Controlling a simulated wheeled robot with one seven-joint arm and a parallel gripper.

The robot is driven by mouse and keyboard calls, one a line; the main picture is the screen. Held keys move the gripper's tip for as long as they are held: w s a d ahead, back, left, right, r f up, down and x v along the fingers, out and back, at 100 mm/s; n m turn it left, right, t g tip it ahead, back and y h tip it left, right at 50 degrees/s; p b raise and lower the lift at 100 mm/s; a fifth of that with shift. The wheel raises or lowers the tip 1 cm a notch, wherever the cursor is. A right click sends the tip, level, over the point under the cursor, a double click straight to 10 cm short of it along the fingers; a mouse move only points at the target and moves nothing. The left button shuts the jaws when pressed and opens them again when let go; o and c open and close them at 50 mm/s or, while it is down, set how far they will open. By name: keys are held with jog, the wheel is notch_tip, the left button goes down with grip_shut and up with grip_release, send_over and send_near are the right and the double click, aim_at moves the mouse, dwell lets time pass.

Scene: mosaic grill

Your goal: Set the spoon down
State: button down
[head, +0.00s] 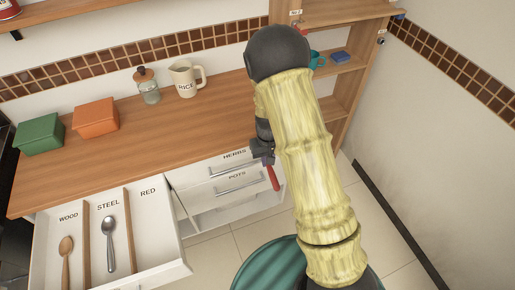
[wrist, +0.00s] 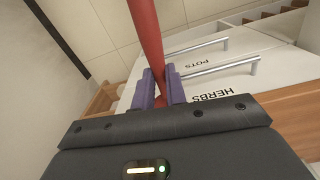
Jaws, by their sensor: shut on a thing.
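My gripper (head: 263,152) is in front of the drawers marked HERBS and POTS. In the wrist view its purple fingers (wrist: 160,86) are shut on a long red handle, which I take to be the red spoon (wrist: 147,38). A short piece of the red spoon (head: 272,178) hangs below my gripper in the head view; its bowl is not clearly seen. The open drawer (head: 150,277) at lower left has sections marked WOOD, STEEL and RED. A wooden spoon (head: 66,260) lies under WOOD and a steel spoon (head: 110,245) under STEEL. The visible part of the RED section (head: 152,230) is bare.
Wooden dividers (head: 86,244) separate the drawer sections. Shelves (head: 345,75) stand behind my arm.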

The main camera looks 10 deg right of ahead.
jog(key=d+f+m, duration=0.2)
jog(key=d+f, duration=0.4)
jog(key=f, duration=0.1)
jog(key=shift+s+d+f, duration=0.15)
jog(key=shift+s+f, duration=0.15)
jog(key=shift+s, duration=0.1)
